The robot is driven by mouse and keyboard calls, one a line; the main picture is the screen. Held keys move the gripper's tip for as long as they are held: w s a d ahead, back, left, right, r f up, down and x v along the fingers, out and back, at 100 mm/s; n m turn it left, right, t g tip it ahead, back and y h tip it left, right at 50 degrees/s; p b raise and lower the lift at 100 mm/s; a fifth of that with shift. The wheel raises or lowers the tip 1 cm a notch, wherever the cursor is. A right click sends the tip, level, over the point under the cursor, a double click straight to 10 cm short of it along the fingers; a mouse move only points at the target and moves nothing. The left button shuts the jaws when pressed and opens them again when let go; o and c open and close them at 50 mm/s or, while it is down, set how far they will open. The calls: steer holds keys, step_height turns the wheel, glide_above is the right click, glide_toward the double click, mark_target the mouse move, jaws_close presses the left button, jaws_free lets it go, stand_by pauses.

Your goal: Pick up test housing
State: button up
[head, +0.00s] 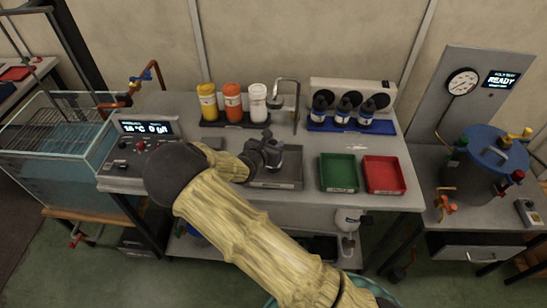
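My gripper (273,160) is a dark shape over the grey tray (290,182) in the middle of the bench. My arm reaches up to it from the bottom of the picture. A small pale grey piece shows at the gripper's fingers, just above or in the tray; it may be the test housing, but it is too small and too covered to tell. I cannot tell whether the fingers touch it or whether they are open or shut. My arm and gripper hide the left part of the tray.
A green tray (338,172) and a red tray (384,174) lie right of the grey one. Coloured bottles (232,102) and a blue rack (325,123) with dark bottles stand behind. A control box (146,135) and water tank (62,150) are left; a blue-lidded vessel (490,152) is right.

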jaws_close()
steer(key=shift+r, duration=0.15)
steer(key=shift+r, duration=0.6)
step_height(320, 180, up, 5)
steer(key=shift+r+b, duration=0.1)
steer(key=shift+b, duration=0.35)
steer(key=s+a+b, duration=0.1)
steer(key=s+a, duration=0.2)
steer(key=s, duration=0.5)
steer(key=s+a+b, duration=0.1)
steer(key=s+a, duration=0.3)
steer(key=s, duration=0.4)
steer(key=shift+s+a+r+b, duration=0.2)
steer(key=shift+a+b, duration=0.05)
steer(key=shift+b, duration=0.1)
steer(key=shift+w, duration=0.1)
